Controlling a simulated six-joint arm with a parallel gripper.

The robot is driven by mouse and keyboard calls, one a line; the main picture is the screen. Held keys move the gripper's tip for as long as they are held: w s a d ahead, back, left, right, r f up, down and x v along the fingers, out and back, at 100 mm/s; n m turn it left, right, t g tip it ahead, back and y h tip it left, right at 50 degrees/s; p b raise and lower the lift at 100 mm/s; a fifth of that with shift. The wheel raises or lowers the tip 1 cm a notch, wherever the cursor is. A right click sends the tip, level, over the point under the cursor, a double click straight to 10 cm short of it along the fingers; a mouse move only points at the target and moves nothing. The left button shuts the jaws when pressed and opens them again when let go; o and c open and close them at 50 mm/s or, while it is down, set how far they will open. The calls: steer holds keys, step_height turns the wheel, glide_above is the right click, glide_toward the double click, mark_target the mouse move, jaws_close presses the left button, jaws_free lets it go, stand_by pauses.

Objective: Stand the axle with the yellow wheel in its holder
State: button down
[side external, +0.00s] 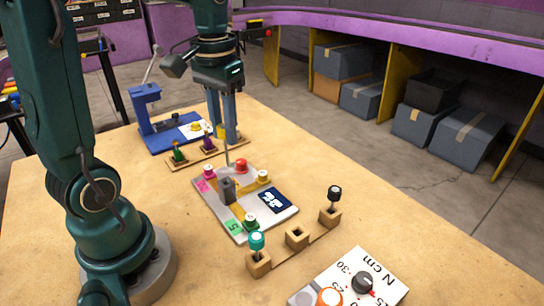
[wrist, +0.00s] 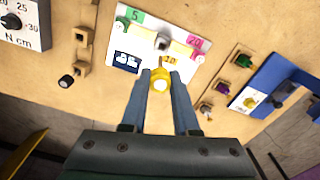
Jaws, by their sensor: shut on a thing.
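My gripper (wrist: 160,78) is shut on the axle with the yellow wheel (wrist: 160,80), held between its fingertips in the wrist view. In the side view my gripper (side external: 228,138) is raised above the table behind the slot board. The fingers hide the wheel there. A thin rod (side external: 227,155) shows below them; I cannot tell if it is the axle's shaft. A wooden holder row at the back left carries a green-wheel axle (side external: 179,152) and a purple-wheel axle (side external: 208,141). Its third block (wrist: 205,108) shows in the wrist view and looks without a wheel.
A front row has a teal axle (side external: 257,240), an empty middle block (side external: 297,236) and a black axle (side external: 334,193). A blue press (side external: 147,110) stands behind.

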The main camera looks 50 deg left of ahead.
steer(key=w+d+f+m, duration=0.2)
steer(key=d+m, duration=0.1)
steer(key=d, duration=0.5)
steer(key=w+d+f+m, duration=0.2)
steer(key=d+f+m, duration=0.1)
steer(key=d, duration=0.5)
steer(key=shift+d, duration=0.3)
steer(key=shift+f, duration=2.15)
stand_by(1.0)
steer(key=c, duration=0.6)
jaws_free()
